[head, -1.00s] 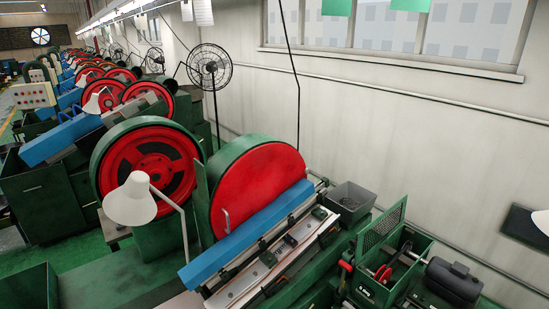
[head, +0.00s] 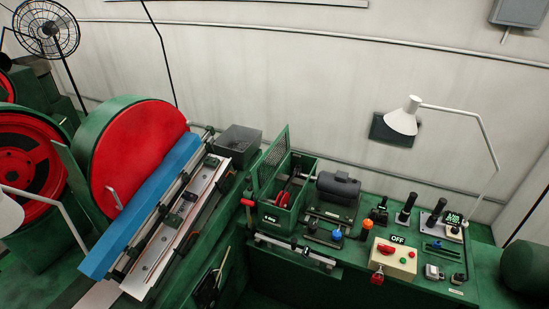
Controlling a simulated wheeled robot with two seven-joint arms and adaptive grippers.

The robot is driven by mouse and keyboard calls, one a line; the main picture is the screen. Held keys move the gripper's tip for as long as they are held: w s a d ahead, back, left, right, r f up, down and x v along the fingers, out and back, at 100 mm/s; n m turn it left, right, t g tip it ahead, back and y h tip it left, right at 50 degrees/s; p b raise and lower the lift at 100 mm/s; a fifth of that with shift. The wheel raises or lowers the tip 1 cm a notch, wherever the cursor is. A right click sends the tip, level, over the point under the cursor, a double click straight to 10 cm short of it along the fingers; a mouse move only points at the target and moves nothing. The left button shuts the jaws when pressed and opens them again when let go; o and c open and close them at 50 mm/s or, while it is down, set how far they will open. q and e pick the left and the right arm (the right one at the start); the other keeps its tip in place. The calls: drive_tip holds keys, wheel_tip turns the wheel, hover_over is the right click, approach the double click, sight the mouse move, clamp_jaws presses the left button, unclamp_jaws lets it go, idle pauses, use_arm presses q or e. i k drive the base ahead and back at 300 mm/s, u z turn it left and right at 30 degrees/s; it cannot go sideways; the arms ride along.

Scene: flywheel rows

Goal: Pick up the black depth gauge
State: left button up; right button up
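Several black upright instruments stand at the right end of the green bench. One is a black device with a lit green display (head: 453,219). To its left are a black upright instrument on a pale base (head: 434,214), another black upright piece (head: 406,208) and a shorter black one (head: 380,211). I cannot tell for certain which is the depth gauge. Neither of my grippers is in view.
A control box marked OFF (head: 393,257) with a red knob sits in front of the instruments. A black motor (head: 338,187) and an open green mesh-lidded box (head: 282,195) stand left. A white lamp (head: 403,118) hangs above. A red flywheel (head: 140,155) stands further left.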

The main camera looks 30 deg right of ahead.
sight(382, 207)
drive_tip(key=z, duration=2)
